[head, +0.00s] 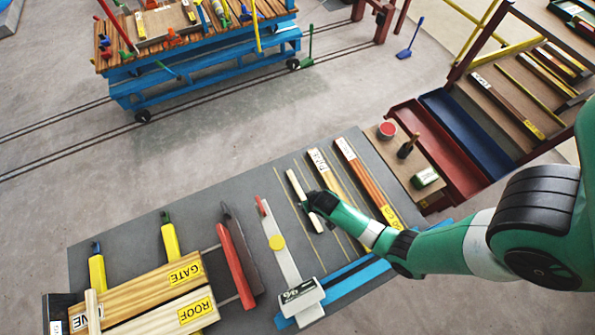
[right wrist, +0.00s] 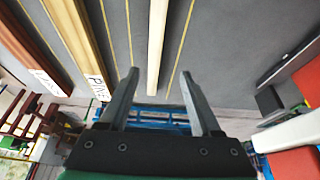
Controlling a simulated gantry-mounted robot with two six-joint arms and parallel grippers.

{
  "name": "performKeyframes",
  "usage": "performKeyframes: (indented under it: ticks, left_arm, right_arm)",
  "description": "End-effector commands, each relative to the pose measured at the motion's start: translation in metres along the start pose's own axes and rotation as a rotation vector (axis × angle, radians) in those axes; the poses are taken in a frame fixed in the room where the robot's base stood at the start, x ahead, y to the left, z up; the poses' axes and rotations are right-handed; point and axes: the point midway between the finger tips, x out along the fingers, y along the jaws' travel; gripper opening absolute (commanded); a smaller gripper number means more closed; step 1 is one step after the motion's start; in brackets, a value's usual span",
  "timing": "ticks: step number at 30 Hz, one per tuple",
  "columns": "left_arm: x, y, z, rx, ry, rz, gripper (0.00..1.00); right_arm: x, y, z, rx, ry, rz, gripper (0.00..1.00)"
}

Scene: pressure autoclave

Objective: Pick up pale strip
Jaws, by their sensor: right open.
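The pale strip (head: 295,184) is a thin, cream-white bar lying on the grey table mat, partly hidden by my right gripper (head: 314,203) in the head view. In the right wrist view the pale strip (right wrist: 157,40) runs down the picture, and its near end shows between the two fingers of my right gripper (right wrist: 159,73). The fingers are apart, one on each side of the strip in the picture. I cannot tell how far above the mat the fingertips are. My left gripper is not in view.
Strips labelled PINE (head: 321,166) and a browner labelled one (head: 365,185) lie right of the pale strip. Planks labelled GATE (head: 150,297) and ROOF are at front left.

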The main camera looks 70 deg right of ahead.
Motion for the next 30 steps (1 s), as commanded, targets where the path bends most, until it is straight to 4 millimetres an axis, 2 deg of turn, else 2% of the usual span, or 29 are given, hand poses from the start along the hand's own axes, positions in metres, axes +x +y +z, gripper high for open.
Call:
performKeyframes:
  ticks: [1, 2, 8, 11, 20, 27, 30]
  left_arm:
    - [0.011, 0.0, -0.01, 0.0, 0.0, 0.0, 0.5]
    - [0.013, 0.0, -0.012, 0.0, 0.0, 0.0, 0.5]
    - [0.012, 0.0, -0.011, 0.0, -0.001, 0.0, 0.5]
    - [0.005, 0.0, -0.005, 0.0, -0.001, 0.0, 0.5]
    - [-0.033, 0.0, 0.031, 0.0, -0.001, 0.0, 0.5]
    - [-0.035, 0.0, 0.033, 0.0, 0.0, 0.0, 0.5]
    - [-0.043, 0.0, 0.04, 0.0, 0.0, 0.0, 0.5]
  right_arm:
    - [-0.013, 0.004, -0.001, 0.006, -0.008, 0.006, 0.65]
    - [-0.015, 0.006, -0.001, 0.008, -0.01, 0.008, 0.65]
    - [-0.014, 0.007, -0.002, 0.015, -0.008, 0.01, 0.65]
    - [-0.005, 0.007, -0.001, 0.015, -0.008, 0.01, 0.65]
    - [0.048, 0.007, 0.001, 0.015, -0.006, 0.009, 0.65]
    - [0.051, 0.008, -0.002, 0.015, -0.007, 0.009, 0.65]
    - [0.062, 0.008, -0.001, 0.016, -0.007, 0.009, 0.65]
